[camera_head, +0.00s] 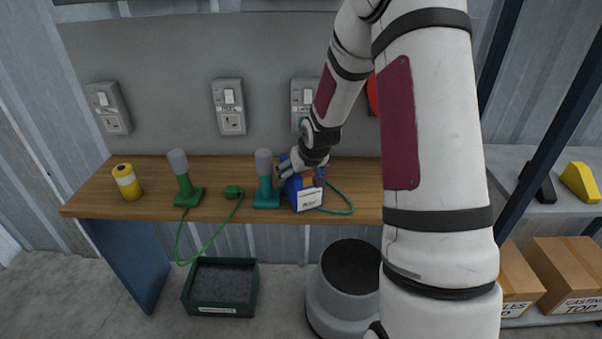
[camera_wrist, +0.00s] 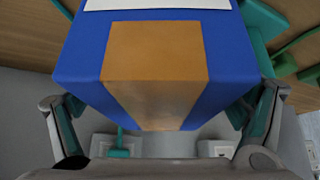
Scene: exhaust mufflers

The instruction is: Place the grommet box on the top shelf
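A blue box (camera_head: 307,195) with an orange stripe and a white label is at the front of the wooden bench, right of the teal stand; I take it for the grommet box, though its label is too small to read. My gripper (camera_head: 300,166) is at the box, partly covering it. In the wrist view the box (camera_wrist: 215,70) fills the upper middle, its orange stripe facing the camera. The two fingers (camera_wrist: 160,108) are spread wide, one at each side of the box. I cannot tell whether both pads press on it, or whether it rests on the bench.
The bench (camera_head: 140,205) also holds a yellow can (camera_head: 127,182), a green stand (camera_head: 186,180) and a teal stand (camera_head: 265,180), with cords. A dark green bin (camera_head: 220,287) is on the floor. At right a shelf rack (camera_head: 565,205) holds a yellow block (camera_head: 580,182) and cartons (camera_head: 568,275) below.

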